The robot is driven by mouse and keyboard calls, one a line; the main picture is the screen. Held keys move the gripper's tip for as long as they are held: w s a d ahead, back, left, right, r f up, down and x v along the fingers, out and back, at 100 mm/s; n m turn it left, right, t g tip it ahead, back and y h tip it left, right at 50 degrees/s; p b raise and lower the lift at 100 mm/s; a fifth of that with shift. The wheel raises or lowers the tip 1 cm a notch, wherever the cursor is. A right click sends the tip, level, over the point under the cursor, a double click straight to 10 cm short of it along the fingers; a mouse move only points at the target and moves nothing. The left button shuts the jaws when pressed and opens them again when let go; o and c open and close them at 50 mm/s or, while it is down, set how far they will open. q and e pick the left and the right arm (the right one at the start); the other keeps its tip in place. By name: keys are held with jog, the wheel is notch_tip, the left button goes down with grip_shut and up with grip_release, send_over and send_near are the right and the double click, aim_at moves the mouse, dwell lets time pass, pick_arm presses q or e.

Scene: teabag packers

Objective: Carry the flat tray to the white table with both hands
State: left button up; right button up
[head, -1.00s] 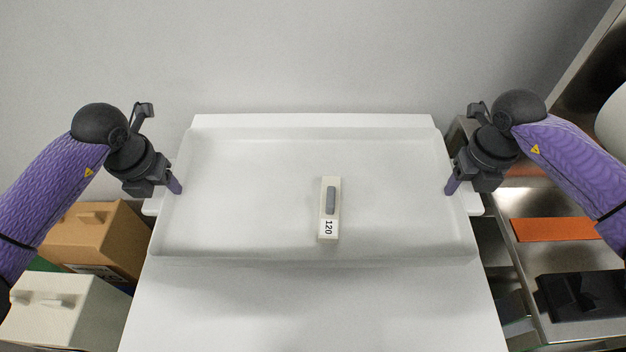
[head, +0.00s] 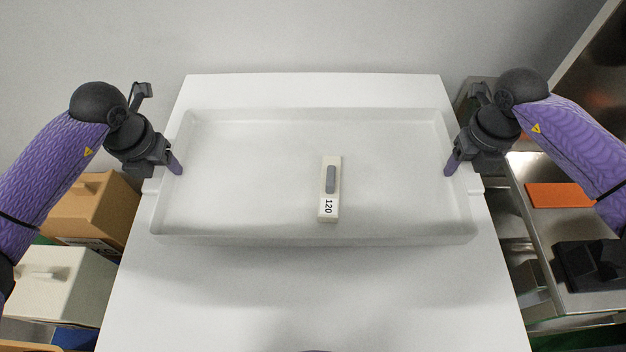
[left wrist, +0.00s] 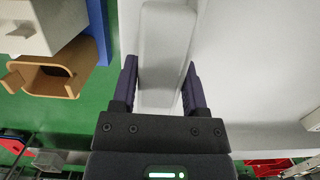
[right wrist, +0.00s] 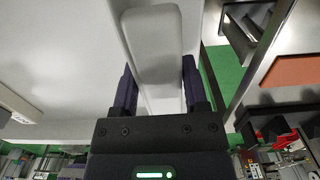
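The flat tray (head: 300,240) is white and shallow, over the white table (head: 320,300) in the head view. It looks level; a soft shadow falls below its front edge, and whether it touches the table cannot be told. My left gripper (head: 172,168) is at the tray's left end, its fingers closed on either side of the white end handle (left wrist: 162,60). My right gripper (head: 453,166) is at the right end, its fingers likewise closed on the other handle (right wrist: 152,50). A pale block labelled 120 (head: 328,211) with a grey top piece lies in the tray, right of centre.
A brown box (head: 98,210) and a white box (head: 60,285) stand left of the table. At right, a metal surface holds an orange slab (head: 560,195) and a black object (head: 590,265). A grey wall (head: 300,35) is behind the table. The table's front part is clear.

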pick_arm(q)
jog(key=o, duration=0.4)
jog(key=shift+r, duration=0.2)
jog(key=shift+c, duration=0.2)
pick_arm(e)
jog(key=o, duration=0.4)
jog(key=shift+r, duration=0.2)
jog(key=shift+c, duration=0.2)
pick_arm(q)
jog(key=shift+r, duration=0.1)
pick_arm(e)
jog(key=shift+r, duration=0.1)
pick_arm(q)
notch_tip(320, 180, up, 12)
jog(key=s, duration=0.2)
jog(key=shift+f, duration=0.2)
pick_arm(e)
notch_tip(320, 180, up, 12)
jog(key=shift+s, duration=0.15)
